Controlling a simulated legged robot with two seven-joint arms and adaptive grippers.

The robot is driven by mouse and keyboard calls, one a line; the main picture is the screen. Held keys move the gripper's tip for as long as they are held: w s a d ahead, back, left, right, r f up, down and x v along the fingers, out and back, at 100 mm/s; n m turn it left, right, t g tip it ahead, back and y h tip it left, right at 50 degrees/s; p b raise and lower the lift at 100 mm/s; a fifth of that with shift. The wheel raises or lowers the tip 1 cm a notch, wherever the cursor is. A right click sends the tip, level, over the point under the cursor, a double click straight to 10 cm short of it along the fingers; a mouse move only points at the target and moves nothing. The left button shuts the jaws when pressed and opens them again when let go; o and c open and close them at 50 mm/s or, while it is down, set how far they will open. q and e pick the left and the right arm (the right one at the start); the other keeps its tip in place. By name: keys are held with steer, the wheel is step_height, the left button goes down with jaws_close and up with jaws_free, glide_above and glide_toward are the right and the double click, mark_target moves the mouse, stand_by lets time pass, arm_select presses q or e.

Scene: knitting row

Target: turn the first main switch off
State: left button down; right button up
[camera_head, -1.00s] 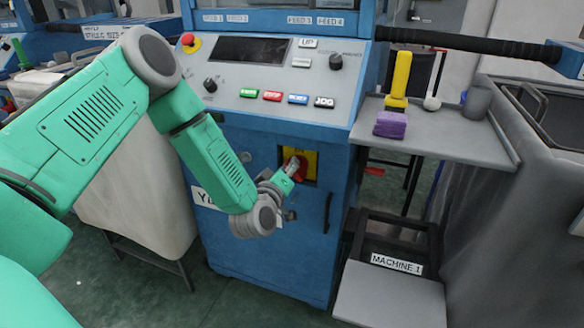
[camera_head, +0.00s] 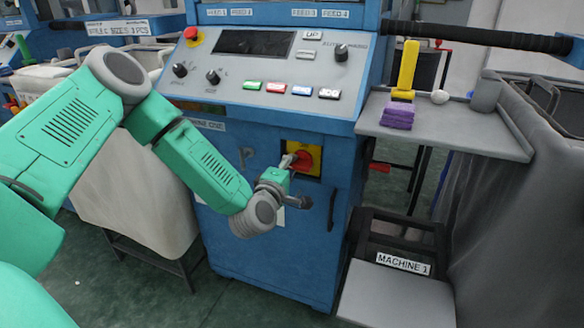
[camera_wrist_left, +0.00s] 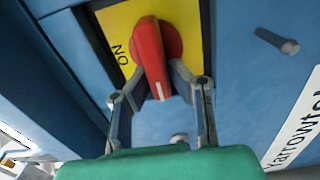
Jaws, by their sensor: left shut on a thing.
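The main switch is a red rotary knob (camera_head: 302,160) on a yellow plate (camera_head: 314,154), set in the blue front of the knitting machine (camera_head: 262,225). In the left wrist view the red knob (camera_wrist_left: 154,58) has its handle pointing down towards my gripper, and the yellow plate (camera_wrist_left: 117,29) reads "ON" beside it. My left gripper (camera_head: 287,165) is at the knob; in the wrist view its fingers (camera_wrist_left: 160,90) stand on either side of the handle, shut on it. The fingertips partly hide behind the knob. My right gripper is not in view.
A "MACHINE 1" sign (camera_head: 403,264) stands at lower right. A black door handle (camera_head: 332,205) is right of my gripper.

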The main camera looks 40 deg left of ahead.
arm_select(q)
steer(key=shift+a+f+n, duration=0.15)
steer(key=shift+n, duration=0.15)
steer(key=c, duration=1.6)
jaws_free()
steer(key=shift+o, duration=0.5)
steer(key=shift+a, duration=0.1)
steer(key=shift+s, duration=0.25)
steer(key=v, duration=1.1)
steer(key=shift+s, duration=0.2)
steer(key=shift+f, duration=0.15)
